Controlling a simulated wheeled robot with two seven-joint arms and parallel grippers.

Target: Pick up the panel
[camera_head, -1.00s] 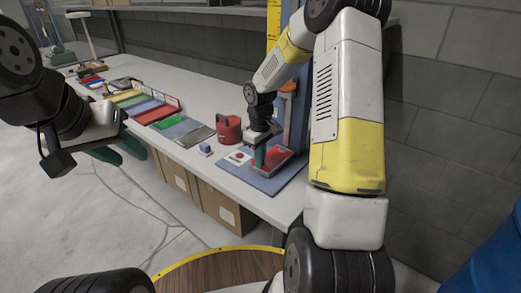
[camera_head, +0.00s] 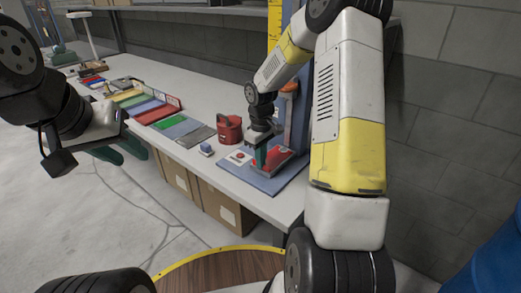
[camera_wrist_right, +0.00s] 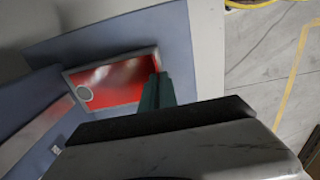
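A red panel in a grey frame (camera_wrist_right: 112,79) lies on the blue mat (camera_wrist_right: 190,60) in the right wrist view. It also shows at the right end of the bench in the head view (camera_head: 279,155). My right gripper (camera_head: 262,158) points down at the panel's edge. One green finger (camera_wrist_right: 157,93) overlaps the panel's right end in the wrist view; the other is not distinct, so I cannot tell its opening or contact. My left gripper (camera_head: 120,151) is empty, its green fingers apart, in front of the bench.
A red can (camera_head: 230,131) and a small blue block (camera_head: 206,150) stand left of the mat. Several coloured panels (camera_head: 152,109) lie in a row further left. A blue post (camera_head: 300,110) rises behind the mat. Cardboard boxes (camera_head: 215,205) stand below the bench.

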